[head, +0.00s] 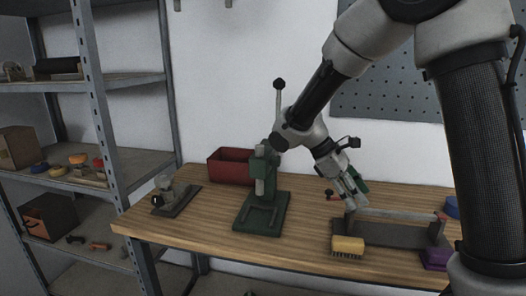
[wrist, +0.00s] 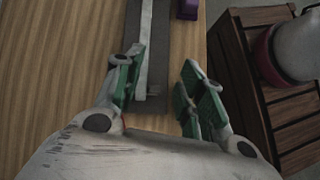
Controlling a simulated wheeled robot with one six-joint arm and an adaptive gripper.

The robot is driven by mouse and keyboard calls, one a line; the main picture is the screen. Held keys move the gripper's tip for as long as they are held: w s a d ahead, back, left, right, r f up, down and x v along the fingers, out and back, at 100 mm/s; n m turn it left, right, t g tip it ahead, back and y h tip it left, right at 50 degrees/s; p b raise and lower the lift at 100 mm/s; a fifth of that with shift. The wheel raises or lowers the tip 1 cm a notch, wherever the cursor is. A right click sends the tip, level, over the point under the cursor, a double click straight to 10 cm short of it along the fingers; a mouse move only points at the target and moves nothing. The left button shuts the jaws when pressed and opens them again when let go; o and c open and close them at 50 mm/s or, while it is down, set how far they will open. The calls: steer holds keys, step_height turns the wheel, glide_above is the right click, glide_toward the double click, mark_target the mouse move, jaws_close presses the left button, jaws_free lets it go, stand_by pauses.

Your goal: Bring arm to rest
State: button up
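My gripper (head: 354,198) hangs over the right part of the wooden workbench (head: 300,262), above a dark grey tray (head: 395,234) with a light bar along its back. In the wrist view, the green finger pads of my gripper (wrist: 162,82) stand apart with nothing between them. The grey tray (wrist: 158,22) with its light bar lies beyond the fingertips. My arm reaches down to the bench from the upper right. The gap between fingertips and tray is hard to judge.
A yellow brush (head: 347,245) lies near the bench front, a purple block (head: 435,258) to its right. A green press (head: 263,200) with an upright lever stands left, by a red bin (head: 230,166). A grey shelf rack (head: 102,120) stands far left. A slatted wooden crate (wrist: 262,75) stands beside the bench.

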steer(key=s+d+r+m+t+y, duration=0.3)
steer(key=s+d+r+m, duration=0.1)
steer(key=s, duration=0.5)
steer(key=s+d+r+m+t+y, duration=0.4)
steer(key=s+d+r+m, duration=0.1)
steer(key=s+m, duration=0.3)
steer(key=shift+s+r+y, duration=0.3)
steer(key=shift+s+r, duration=0.05)
steer(key=shift+s, duration=0.05)
steer(key=shift+f, duration=0.1)
